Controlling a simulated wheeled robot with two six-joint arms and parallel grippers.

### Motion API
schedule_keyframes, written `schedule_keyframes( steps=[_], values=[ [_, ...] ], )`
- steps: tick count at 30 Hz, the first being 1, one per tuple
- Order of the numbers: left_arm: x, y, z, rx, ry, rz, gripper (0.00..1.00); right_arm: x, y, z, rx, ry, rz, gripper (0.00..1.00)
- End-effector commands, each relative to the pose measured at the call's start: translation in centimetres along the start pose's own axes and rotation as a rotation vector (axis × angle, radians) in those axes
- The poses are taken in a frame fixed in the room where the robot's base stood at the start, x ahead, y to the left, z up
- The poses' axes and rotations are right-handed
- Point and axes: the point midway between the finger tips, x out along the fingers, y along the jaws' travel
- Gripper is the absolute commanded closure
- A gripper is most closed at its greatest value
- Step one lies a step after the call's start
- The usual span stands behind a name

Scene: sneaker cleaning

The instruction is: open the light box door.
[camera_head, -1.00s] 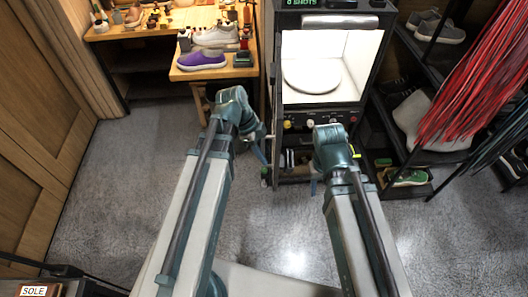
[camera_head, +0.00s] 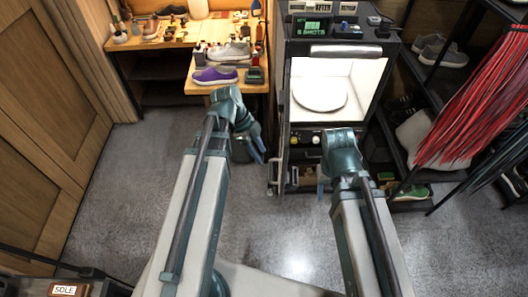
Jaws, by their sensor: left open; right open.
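The light box (camera_head: 377,62) is a dark cabinet with a brightly lit white chamber at the top centre. A round white turntable (camera_head: 320,94) shows inside it. A pale horizontal bar (camera_head: 346,50) runs along the top of its front. I cannot tell whether a clear door covers the chamber. My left gripper (camera_head: 257,150) is open, in front of and left of the cabinet, pointing down. My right gripper (camera_head: 321,189) is mostly hidden behind its wrist, in front of the cabinet's lower part. Neither gripper visibly holds anything.
A wooden bench (camera_head: 200,85) with a purple shoe (camera_head: 215,75) and a grey shoe (camera_head: 229,52) stands left of the light box. A dark shoe rack (camera_head: 428,62) and red strands (camera_head: 475,100) are on the right. Grey floor (camera_head: 130,170) is clear at left.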

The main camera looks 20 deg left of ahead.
Motion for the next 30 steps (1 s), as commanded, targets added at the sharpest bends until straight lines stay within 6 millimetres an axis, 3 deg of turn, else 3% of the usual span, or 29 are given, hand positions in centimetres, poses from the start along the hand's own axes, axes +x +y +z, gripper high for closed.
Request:
schedule_keyframes(
  steps=[1,7,30],
  values=[
    [-1.1,0.0,-0.2,-0.001,0.0,0.0,0.55,-1.1,0.1,0.1,0.002,0.0,0.0,0.5],
    [-2.3,0.0,-0.1,-0.001,0.0,0.0,0.55,-2.2,0.2,0.1,0.005,0.0,-0.001,0.5],
    [-2.5,0.0,0.0,0.0,0.0,0.0,0.55,-2.3,0.2,0.1,0.006,0.0,-0.001,0.5]
  ],
)
